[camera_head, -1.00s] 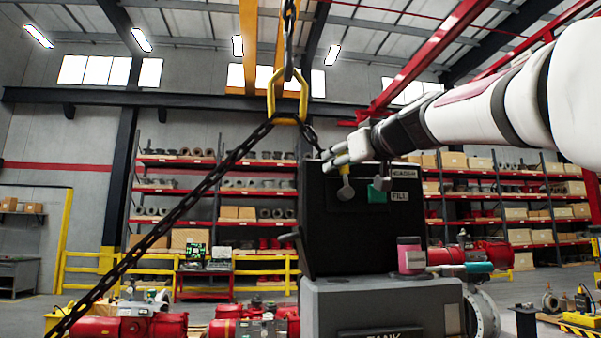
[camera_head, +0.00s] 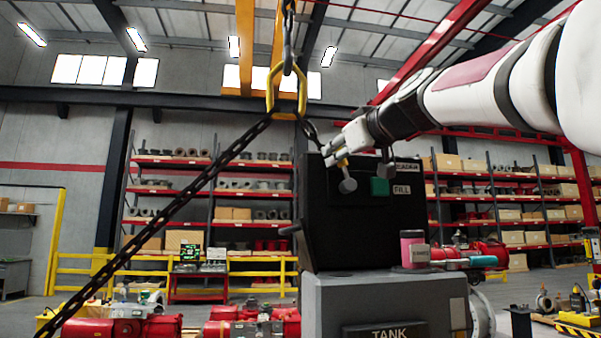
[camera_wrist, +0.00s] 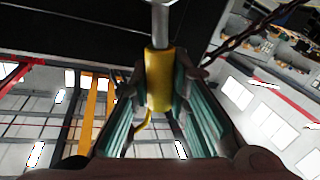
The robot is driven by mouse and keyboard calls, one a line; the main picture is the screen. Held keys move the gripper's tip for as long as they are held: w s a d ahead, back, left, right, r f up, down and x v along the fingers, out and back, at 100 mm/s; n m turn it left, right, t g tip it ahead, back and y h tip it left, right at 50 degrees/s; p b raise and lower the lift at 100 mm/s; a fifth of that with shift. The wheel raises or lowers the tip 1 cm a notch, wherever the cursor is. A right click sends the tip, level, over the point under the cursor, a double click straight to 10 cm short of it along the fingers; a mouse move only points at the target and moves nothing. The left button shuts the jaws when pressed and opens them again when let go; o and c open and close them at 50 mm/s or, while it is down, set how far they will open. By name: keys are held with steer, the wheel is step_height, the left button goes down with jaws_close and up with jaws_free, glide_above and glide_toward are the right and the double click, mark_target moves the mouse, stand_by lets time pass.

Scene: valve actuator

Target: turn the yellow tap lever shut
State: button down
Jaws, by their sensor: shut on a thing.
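The yellow tap lever (camera_wrist: 159,80) is a yellow sleeve on a grey metal rod in the wrist view. My gripper (camera_wrist: 160,88) has its two teal-padded fingers on either side of the sleeve and is shut on it. In the head view my gripper (camera_head: 338,158) is at the upper front of the black panel box (camera_head: 345,235). A little of the yellow lever (camera_head: 342,163) shows at my fingertips, above a grey round knob (camera_head: 348,186). My fingers hide most of the lever in the head view.
A green square (camera_head: 380,187) and a FILL label (camera_head: 402,190) are on the panel right of my gripper. A dark chain (camera_head: 170,222) hangs diagonally at the left from a yellow ring (camera_head: 287,92).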

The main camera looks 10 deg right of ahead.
steer(key=a+n, duration=0.1)
steer(key=f+n+b, duration=0.1)
steer(key=shift+w+a+n+h+b, duration=0.1)
steer(key=shift+a+n+h+b, duration=0.2)
steer(key=shift+a, duration=0.05)
steer(key=a+n, duration=0.1)
steer(key=f+n+g+h+b, duration=0.1)
steer(key=n, duration=0.1)
steer(key=shift+a+f, duration=0.2)
steer(key=shift+a, duration=0.15)
steer(key=f+n, duration=0.1)
steer(key=a+n+b, duration=0.1)
steer(key=shift+f+n+g+h, duration=0.3)
steer(key=shift+f+n+h, duration=0.1)
steer(key=shift+a+f+n+h+b, duration=0.15)
steer(key=shift+f+n+h+b, duration=0.2)
steer(key=shift+f+n, duration=0.3)
steer(key=shift+a+f+n+h+b, duration=0.15)
steer(key=shift+f+n+h+b, duration=0.25)
steer(key=shift+n, duration=0.35)
steer(key=shift+f, duration=0.1)
steer(key=c, duration=1.5)
jaws_free()
steer(key=shift+s, duration=0.2)
steer(key=v, duration=1.1)
steer(key=shift+s+r, duration=0.25)
steer(key=shift+s, duration=0.1)
